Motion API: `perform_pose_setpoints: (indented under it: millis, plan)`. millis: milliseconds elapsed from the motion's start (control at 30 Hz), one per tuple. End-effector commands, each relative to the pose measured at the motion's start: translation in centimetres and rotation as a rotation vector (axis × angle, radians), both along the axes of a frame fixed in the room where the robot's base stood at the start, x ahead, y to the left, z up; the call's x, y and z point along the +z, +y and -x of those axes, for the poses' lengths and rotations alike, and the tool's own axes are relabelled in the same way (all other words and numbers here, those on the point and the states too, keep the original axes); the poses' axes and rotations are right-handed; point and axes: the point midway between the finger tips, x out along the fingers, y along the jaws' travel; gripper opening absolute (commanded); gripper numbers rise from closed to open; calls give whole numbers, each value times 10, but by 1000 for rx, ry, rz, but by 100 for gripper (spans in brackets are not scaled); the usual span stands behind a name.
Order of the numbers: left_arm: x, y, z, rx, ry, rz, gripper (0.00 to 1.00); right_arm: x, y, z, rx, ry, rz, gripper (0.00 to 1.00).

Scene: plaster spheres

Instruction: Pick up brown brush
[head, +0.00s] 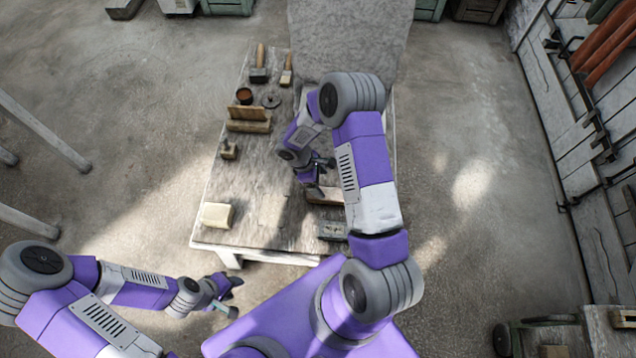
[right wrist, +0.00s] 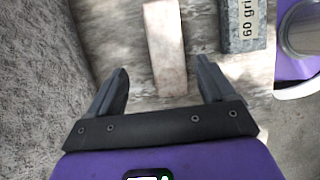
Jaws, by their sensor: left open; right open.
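A long narrow wooden piece (right wrist: 165,45), perhaps the brown brush, lies on the worktable; its bristles cannot be made out. In the head view its brown side (head: 322,197) shows beside my right gripper (head: 321,177), partly hidden by my right arm. My right gripper is open and empty above the table, with the piece ahead between the lines of its fingers. Another brush-like tool (head: 286,72) with a brown handle lies at the table's far end. My left gripper (head: 232,297) is open and empty, off the table's near left corner.
A grey block marked "60 gri" (right wrist: 244,22) lies right of the wooden piece and also shows in the head view (head: 332,231). The worktable (head: 215,180) also holds a cream block (head: 217,215), a mallet (head: 259,68) and a wooden holder (head: 248,122).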

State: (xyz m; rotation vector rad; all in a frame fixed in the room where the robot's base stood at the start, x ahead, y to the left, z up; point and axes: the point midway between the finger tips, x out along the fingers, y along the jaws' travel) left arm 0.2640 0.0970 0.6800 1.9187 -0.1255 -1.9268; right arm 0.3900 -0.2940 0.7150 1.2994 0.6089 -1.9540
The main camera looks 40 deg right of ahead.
Motion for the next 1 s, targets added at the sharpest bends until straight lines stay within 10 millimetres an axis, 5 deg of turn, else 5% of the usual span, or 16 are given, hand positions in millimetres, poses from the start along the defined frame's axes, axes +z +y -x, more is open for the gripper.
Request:
perform_pose_setpoints:
  millis: [500,833,1000]
  plan:
    - [-19,0,1,1,1,0,43,-64,-14,19,-2,4,-1,83]
    - [-19,0,1,1,1,0,43,-68,-16,21,-2,1,-1,83]
    - [-19,0,1,0,1,0,43,-68,-16,20,-2,1,-1,57]
